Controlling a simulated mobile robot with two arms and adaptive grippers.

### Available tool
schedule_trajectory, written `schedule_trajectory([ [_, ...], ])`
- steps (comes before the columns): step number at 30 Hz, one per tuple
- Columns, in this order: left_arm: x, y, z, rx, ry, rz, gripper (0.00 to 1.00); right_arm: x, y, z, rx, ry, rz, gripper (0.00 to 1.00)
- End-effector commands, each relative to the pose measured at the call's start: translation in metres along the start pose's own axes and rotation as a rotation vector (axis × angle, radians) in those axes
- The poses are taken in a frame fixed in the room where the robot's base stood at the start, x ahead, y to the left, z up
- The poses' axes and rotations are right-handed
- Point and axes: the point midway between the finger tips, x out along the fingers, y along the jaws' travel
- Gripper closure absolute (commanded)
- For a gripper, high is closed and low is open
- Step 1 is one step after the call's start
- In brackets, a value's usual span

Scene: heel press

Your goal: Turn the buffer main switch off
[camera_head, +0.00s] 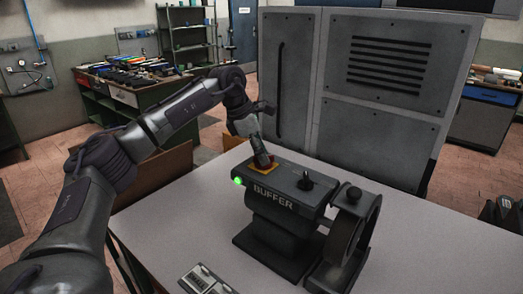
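The buffer (285,195) is a dark machine on the table, with BUFFER lettered on its front. On the left of its top is a yellow plate (264,170) with a little red showing, apparently the main switch. A green light (238,181) glows at its left front corner. My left gripper (263,164) points down over the yellow plate, its fingers together as one narrow shape. They hide most of the switch; I cannot tell whether they touch it. My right gripper is not in view.
The buffer's wheel (352,232) stands at its right. A labelled grey box (204,282) lies at the table's front edge. A tall grey cabinet (380,85) stands behind the table. The tabletop (425,240) is clear on the right. A dark object (505,216) is cut off at the right edge.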

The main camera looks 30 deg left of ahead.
Motion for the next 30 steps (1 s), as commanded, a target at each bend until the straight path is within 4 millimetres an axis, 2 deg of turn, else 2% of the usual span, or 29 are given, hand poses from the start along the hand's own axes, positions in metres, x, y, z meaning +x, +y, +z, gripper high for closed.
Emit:
schedule_trajectory([
  [7, 0.0011, -0.0001, 0.0000, 0.000, 0.000, 0.000, 0.61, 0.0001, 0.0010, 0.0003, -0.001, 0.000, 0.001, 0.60],
  [14, 0.0008, 0.0000, 0.0001, 0.000, 0.000, 0.000, 1.00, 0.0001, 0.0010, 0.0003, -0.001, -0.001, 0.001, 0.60],
  [23, 0.0007, 0.0000, 0.0000, -0.007, 0.000, 0.003, 1.00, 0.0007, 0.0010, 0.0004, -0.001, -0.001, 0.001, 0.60],
  [30, 0.0015, -0.0005, 0.0000, -0.080, -0.001, 0.035, 1.00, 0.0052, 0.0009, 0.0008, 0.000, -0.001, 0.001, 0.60],
])
